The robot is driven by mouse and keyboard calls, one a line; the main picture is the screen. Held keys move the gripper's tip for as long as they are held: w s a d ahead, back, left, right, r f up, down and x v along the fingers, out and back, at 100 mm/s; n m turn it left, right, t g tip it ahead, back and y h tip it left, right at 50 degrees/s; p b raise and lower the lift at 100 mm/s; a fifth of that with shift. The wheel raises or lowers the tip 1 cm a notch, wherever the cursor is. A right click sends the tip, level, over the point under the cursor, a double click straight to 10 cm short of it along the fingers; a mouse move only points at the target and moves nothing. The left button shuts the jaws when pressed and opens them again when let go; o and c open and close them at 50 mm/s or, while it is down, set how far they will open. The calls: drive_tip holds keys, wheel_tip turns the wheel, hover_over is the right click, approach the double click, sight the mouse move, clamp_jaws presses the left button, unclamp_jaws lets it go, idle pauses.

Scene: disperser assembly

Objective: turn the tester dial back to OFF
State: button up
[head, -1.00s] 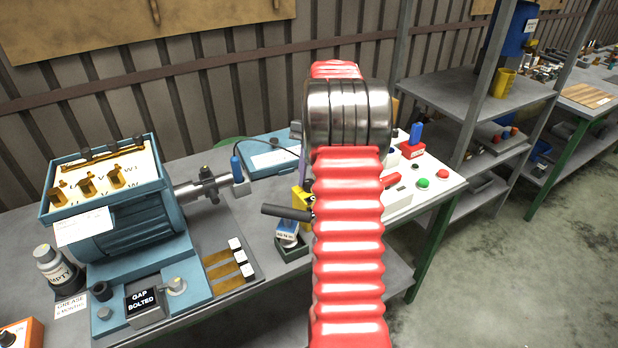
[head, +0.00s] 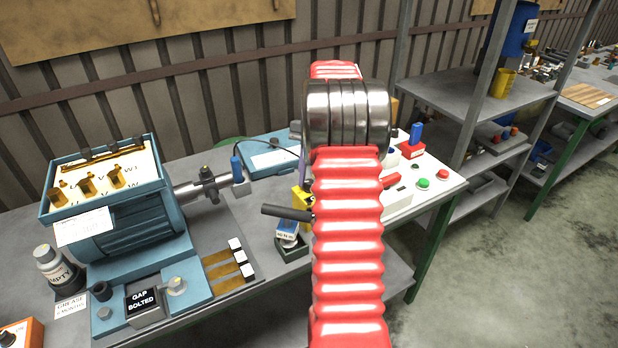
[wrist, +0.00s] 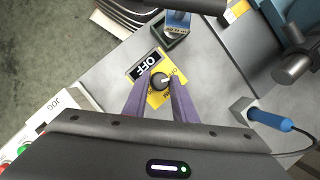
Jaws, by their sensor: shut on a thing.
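The yellow tester (wrist: 153,98) lies on the bench below my gripper in the wrist view, with a black display (wrist: 145,66) reading OFF. Its dark round dial (wrist: 159,82) has a light mark on its right side. My gripper (wrist: 159,86) is shut on the dial, one purple finger on each side. In the head view my arm hides most of the tester; only a yellow edge (head: 298,199) shows beside a purple finger (head: 302,166).
A small dark tray (head: 291,250) with a blue item stands close by. The blue motor (head: 130,220) fills the bench to the left. A blue-handled probe (wrist: 268,118) with a cable lies right of my gripper in the wrist view. Red and green buttons (head: 423,183) sit on a panel.

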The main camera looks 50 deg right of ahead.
drive_tip(key=o, duration=1)
drive_tip(key=shift+v, duration=6.85)
